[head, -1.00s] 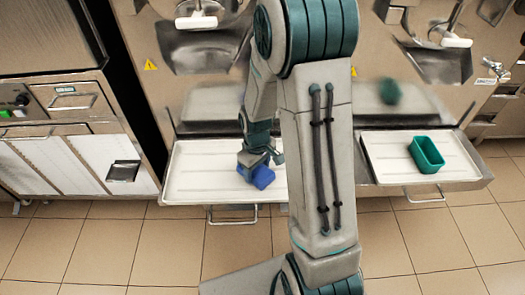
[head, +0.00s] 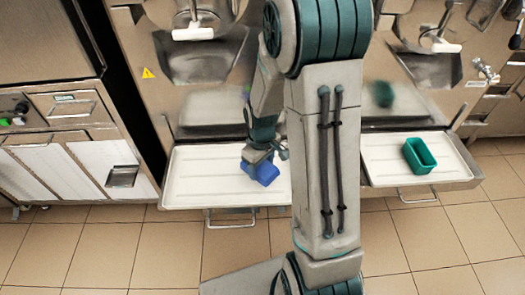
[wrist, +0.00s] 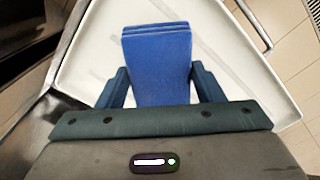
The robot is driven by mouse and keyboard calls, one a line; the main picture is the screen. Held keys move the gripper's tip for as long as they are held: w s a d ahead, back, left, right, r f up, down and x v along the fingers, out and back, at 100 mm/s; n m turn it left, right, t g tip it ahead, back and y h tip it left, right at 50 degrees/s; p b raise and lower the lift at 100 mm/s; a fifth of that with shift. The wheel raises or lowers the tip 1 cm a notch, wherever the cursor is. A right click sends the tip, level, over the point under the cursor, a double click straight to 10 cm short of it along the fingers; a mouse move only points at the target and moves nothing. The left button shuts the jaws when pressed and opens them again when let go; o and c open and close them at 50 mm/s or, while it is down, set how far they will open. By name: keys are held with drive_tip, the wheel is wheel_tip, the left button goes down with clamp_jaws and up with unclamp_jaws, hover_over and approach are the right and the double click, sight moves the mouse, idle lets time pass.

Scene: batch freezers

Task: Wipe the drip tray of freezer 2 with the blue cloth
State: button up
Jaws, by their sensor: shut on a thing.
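The blue cloth (head: 262,172) is a folded pad held over the left white drip tray (head: 195,185). My gripper (head: 262,160) is shut on it from above; the wrist view shows the cloth (wrist: 157,60) between the two dark fingers. The cloth is at or just above the tray surface; I cannot tell if it touches. The wrist view shows the tray (wrist: 95,65) with faint grey streaks beside the cloth. My arm hides the tray's right end. No freezer number is readable.
A second white tray (head: 385,165) sits at the right with a green container (head: 419,155) on it. A handle (head: 230,219) juts out below the left tray's front. Steel freezer fronts rise behind both trays. Tiled floor in front is clear.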

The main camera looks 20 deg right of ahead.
drive_tip(key=shift+r+p, duration=1.45)
drive_tip(key=shift+r, duration=0.75)
